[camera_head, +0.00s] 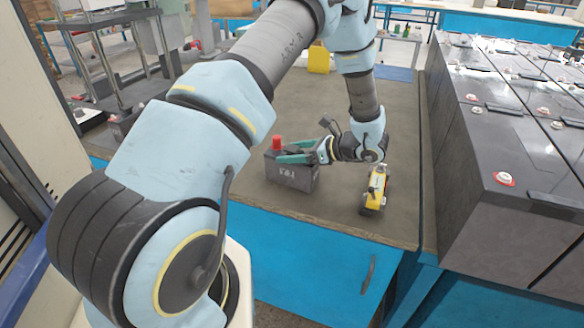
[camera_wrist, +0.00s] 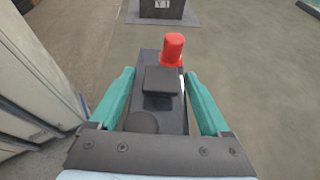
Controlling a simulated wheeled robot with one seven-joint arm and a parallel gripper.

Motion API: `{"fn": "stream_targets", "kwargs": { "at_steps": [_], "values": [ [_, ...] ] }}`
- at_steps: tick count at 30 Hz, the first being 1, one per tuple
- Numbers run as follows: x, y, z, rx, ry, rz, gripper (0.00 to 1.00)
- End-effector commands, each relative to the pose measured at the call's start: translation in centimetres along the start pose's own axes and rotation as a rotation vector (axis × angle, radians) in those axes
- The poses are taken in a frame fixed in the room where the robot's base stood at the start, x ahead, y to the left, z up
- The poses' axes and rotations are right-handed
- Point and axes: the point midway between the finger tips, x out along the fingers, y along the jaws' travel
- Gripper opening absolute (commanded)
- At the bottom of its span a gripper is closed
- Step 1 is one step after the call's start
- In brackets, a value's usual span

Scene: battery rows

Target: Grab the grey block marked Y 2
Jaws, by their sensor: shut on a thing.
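A grey block (camera_head: 291,172) with a red cap and a label on its front side stands on the brown table top, near the front edge. Its label is too blurred to read surely. In the wrist view the same block (camera_wrist: 159,119) lies between my gripper's green fingers. My gripper (camera_head: 288,153) comes from the right and is shut on the upper part of this block. Another dark block (camera_wrist: 162,9), with a label that looks like Y 1, stands ahead at the top of the wrist view.
A yellow and black tool (camera_head: 375,190) stands right of the held block. A large group of grey batteries (camera_head: 510,150) fills the right side. A yellow container (camera_head: 319,59) is at the back. The brown table (camera_head: 315,108) has free room behind the held block.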

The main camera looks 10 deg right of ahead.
Motion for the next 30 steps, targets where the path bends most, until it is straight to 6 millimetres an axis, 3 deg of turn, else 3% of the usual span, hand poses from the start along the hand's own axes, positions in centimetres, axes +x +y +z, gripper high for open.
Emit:
{"fn": "stream_targets", "kwargs": {
  "at_steps": [14, 30],
  "values": [
    [-0.3, -0.1, 0.8, -0.004, -0.005, -0.002, 0.00],
    [-3.1, -0.1, 7.6, -0.006, -0.004, -0.002, 0.00]
  ]
}}
